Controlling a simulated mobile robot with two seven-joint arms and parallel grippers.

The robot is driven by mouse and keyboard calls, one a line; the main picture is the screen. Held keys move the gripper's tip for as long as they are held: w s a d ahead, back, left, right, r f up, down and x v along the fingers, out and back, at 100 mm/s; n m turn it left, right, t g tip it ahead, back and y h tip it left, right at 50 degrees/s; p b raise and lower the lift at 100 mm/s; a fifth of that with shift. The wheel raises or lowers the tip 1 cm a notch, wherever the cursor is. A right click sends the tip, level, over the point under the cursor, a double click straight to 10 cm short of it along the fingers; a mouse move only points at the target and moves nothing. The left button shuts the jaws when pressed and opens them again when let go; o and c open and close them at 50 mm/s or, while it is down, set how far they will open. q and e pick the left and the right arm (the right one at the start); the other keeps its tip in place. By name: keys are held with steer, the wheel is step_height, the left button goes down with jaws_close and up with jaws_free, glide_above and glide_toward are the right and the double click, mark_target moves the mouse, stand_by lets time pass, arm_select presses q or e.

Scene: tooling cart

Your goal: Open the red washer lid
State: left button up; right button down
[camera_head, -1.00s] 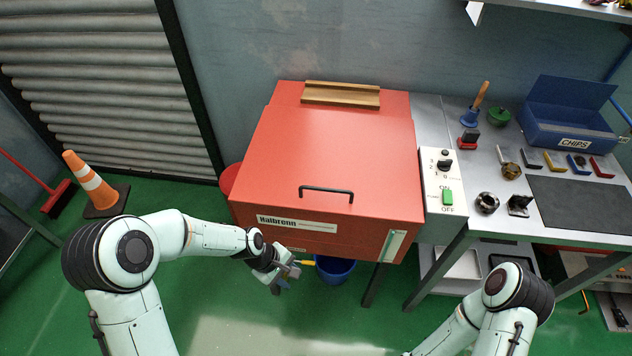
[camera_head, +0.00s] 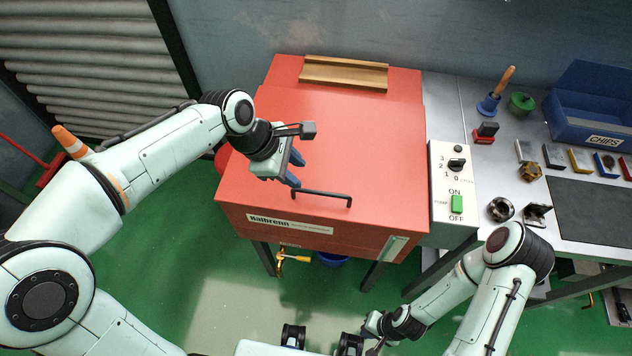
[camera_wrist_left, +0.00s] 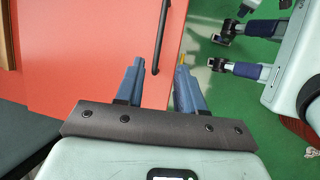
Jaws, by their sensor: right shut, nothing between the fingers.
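The red washer (camera_head: 300,233) stands in the middle of the head view. Its red lid (camera_head: 350,145) is down, with a black bar handle (camera_head: 322,194) near the front edge. My left gripper (camera_head: 294,171) is over the left part of the lid, with its blue fingers just left of and behind the handle. In the left wrist view my left gripper (camera_wrist_left: 160,72) is open and empty, and the handle (camera_wrist_left: 161,45) shows just beyond the fingertips, in line with the gap. My right gripper (camera_head: 374,343) is low in front of the washer, near the bottom edge, shut and empty.
A control panel (camera_head: 453,185) with a dial and a green switch adjoins the washer's right side. The steel bench (camera_head: 475,175) beyond holds tools and a blue chips bin (camera_head: 590,108). A wooden piece (camera_head: 345,73) lies at the washer's back. Green floor is in front.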

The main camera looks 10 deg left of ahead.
mark_target(319, 192)
arm_select(q)
steer(key=x, duration=1.1)
steer(key=shift+b, duration=0.35)
jaws_close()
